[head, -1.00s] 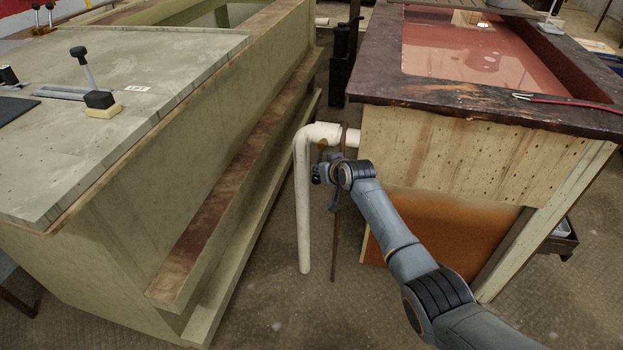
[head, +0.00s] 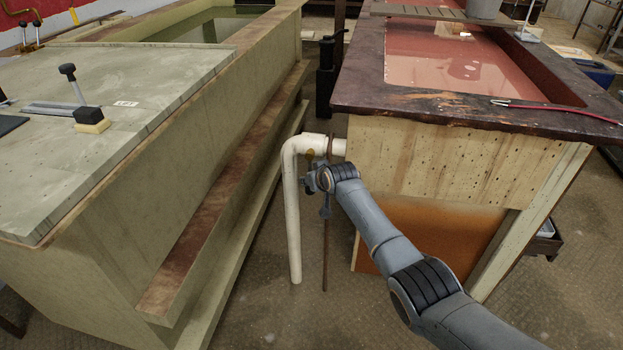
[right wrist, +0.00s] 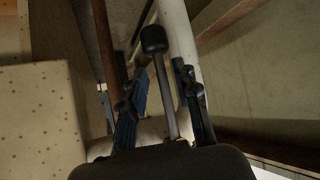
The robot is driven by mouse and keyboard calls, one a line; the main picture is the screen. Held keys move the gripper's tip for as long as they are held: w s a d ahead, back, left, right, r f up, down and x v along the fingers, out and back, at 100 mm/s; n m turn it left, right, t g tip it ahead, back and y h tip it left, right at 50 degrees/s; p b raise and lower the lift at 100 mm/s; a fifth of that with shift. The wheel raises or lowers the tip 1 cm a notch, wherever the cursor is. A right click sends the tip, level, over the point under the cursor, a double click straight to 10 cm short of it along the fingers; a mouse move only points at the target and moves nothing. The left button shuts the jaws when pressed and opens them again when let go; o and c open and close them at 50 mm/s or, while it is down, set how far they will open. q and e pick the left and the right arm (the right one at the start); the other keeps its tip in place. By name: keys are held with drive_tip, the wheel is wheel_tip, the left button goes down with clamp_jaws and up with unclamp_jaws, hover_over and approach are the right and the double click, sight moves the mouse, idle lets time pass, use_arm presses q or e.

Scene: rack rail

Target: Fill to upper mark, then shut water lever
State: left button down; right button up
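A white pipe (head: 291,220) leaves the end of the right tank (head: 440,108) and bends down to the floor, with a brass-coloured spot (head: 310,153) near its bend. My right gripper (head: 318,182) is beside this pipe, small and partly hidden by its own wrist in the head view. In the right wrist view, a metal lever (right wrist: 168,88) with a black knob (right wrist: 154,39) lies between the two separated fingers of this gripper (right wrist: 164,100). I see no clear finger contact with it. Reddish liquid (head: 450,62) shows in the right tank; no upper mark can be made out. My left gripper is out of view.
A left bench (head: 150,80) carries another black-knobbed lever (head: 73,85). Greenish water (head: 205,27) stands in the trough behind it. Brass-coloured levers (head: 22,22) are at the far left. A thin rusty rod (head: 325,250) stands beside the pipe. Red-handled pliers (head: 555,108) lie on the tank rim.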

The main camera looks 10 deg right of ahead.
idle(0.3)
drive_tip(key=v, duration=1.2)
drive_tip(key=shift+f, duration=0.15)
